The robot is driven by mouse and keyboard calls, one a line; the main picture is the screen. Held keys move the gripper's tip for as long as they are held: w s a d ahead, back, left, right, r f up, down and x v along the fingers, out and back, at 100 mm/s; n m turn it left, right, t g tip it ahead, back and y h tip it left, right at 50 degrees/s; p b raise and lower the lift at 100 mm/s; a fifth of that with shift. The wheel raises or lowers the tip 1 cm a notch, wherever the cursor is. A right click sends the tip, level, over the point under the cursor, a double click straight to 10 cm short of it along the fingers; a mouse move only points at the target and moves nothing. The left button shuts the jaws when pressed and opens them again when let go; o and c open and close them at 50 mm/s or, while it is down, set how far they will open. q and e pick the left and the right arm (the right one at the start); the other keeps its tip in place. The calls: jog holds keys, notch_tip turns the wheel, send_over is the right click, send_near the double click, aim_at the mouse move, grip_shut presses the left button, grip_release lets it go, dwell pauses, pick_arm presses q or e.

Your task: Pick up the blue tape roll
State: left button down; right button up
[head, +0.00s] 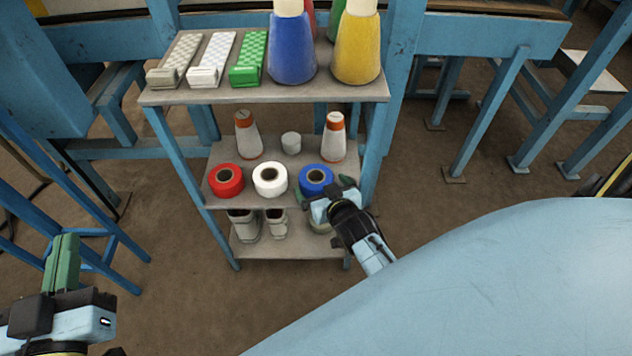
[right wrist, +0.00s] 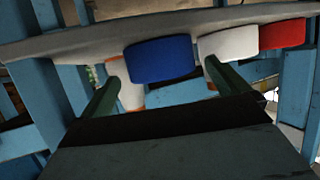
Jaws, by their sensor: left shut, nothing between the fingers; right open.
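The blue tape roll (head: 316,178) lies flat at the right front of the middle shelf (head: 212,196). My right gripper (head: 322,190) is open at the shelf's front edge, close in front of this roll. In the right wrist view the picture is upside down. The blue roll (right wrist: 160,60) shows there between the two spread green fingers, one on each side; I cannot tell whether they touch it. My left gripper (head: 69,240) is shut and empty, low at the left of the head view, far from the shelf.
A white roll (head: 270,178) and a red roll (head: 225,180) stand left of the blue one. The upper shelf (head: 200,97) overhangs with large cones and boxes. Blue posts flank the shelves.

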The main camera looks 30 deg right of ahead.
aim_at(319, 184)
jog(key=b+x, duration=0.2)
jog(key=x, duration=0.1)
jog(key=shift+w+f, duration=0.1)
jog(key=shift+f, duration=0.3)
jog(key=shift+w+f+b, duration=0.15)
jog(key=shift+w+b, duration=0.3)
jog(key=shift+w, duration=0.05)
pick_arm(q)
notch_tip(319, 184, up, 8)
jog(key=s+t+h, duration=0.2)
jog(key=s+t, duration=0.1)
jog(key=t, duration=0.3)
jog(key=shift+d+f, duration=0.15)
jog(key=shift+f, duration=0.05)
pick_arm(e)
jog(key=shift+c, duration=0.4)
jog(key=c, duration=0.9)
pick_arm(q)
jog(key=shift+w, duration=0.1)
pick_arm(e)
jog(key=shift+o, duration=0.2)
jog(key=shift+r, duration=0.2)
